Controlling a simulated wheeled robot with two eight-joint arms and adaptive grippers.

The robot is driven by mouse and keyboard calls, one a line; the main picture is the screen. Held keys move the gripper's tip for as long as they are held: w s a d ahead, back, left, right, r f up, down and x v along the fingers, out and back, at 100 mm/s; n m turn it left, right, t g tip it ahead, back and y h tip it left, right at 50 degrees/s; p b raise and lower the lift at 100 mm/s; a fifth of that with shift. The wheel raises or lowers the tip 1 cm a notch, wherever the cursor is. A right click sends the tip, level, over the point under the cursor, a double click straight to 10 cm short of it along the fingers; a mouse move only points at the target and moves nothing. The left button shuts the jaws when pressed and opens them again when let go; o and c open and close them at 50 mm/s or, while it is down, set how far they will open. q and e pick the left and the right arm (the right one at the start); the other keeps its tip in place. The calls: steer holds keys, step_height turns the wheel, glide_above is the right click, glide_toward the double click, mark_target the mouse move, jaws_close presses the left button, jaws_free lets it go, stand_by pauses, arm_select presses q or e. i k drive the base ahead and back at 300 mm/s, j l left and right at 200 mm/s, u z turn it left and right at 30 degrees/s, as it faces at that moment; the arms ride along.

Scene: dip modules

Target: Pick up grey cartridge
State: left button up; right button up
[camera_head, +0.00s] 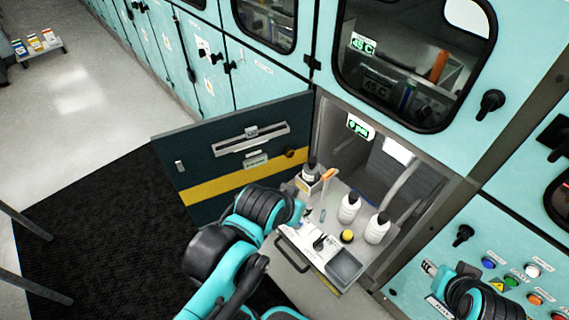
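I cannot single out the grey cartridge with certainty. A pull-out tray (296,262) at the mouth of an open cabinet compartment carries a grey square part (345,264) at its front right and a small dark piece (320,242) on its white surface. My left arm comes up from the bottom middle, and its dark wrist ends at the tray's left edge. Its fingers are hidden or too small to read.
Two white bottles (349,208) (377,228), a dark-capped bottle (310,171), a yellow-topped item (347,236) and an orange-handled tool (327,175) stand in the compartment. Its dark door (225,165) hangs open to the left. A button panel (510,270) is at right.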

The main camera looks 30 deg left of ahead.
mark_target(311, 173)
steer(key=u, duration=0.75)
steer(key=i+z, duration=0.75)
steer(key=k+l, duration=0.05)
steer(key=k, duration=0.05)
